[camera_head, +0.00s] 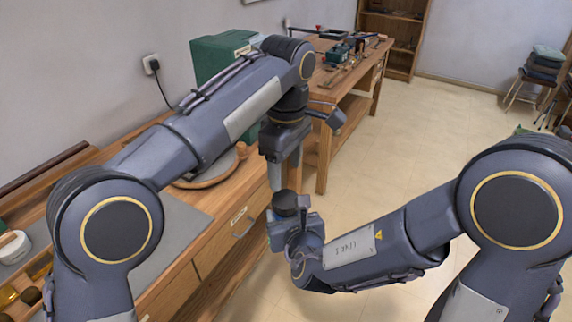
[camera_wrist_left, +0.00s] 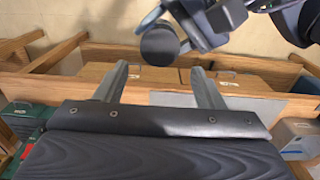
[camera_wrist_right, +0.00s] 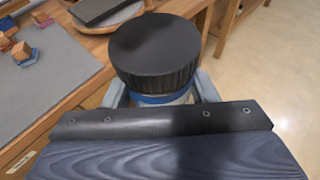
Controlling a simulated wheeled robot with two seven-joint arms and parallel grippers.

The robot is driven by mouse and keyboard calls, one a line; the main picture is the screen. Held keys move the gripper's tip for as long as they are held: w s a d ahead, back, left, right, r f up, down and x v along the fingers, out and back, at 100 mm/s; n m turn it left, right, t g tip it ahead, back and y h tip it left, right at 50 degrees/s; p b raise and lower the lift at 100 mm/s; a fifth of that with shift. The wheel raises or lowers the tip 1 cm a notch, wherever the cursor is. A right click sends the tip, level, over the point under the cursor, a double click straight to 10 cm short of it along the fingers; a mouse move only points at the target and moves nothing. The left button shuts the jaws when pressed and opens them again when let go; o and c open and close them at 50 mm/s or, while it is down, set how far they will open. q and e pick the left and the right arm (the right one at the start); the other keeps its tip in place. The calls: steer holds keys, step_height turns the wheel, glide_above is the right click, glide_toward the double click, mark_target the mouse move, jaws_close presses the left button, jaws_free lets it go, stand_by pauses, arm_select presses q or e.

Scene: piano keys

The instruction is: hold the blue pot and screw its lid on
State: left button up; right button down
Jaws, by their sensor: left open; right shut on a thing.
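The blue pot (camera_wrist_right: 162,99) is mostly hidden under its lid; a blue band and a pale part show in the right wrist view. My right gripper (camera_wrist_right: 160,90) is shut around the pot and holds it in the air in front of the bench. The black ribbed lid (camera_wrist_right: 155,50) sits on top of the pot, roughly level; how tightly cannot be told. It also shows in the head view (camera_head: 285,203). My left gripper (camera_wrist_left: 162,78) is open and empty, pointing down just above the lid (camera_wrist_left: 160,47), with the lid beyond its fingertips.
The wooden bench (camera_head: 237,208) with a grey mat (camera_head: 180,228) runs along the left wall. A round wooden tray (camera_wrist_right: 105,17) and small coloured blocks (camera_wrist_right: 22,50) lie on it. A second bench (camera_head: 322,100) with tools stands behind.

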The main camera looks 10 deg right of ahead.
mark_target(286, 198)
arm_select(q)
steer(key=shift+f, duration=4.05)
steer(key=c, duration=0.8)
steer(key=m, duration=2)
steer(key=shift+m, duration=0.3)
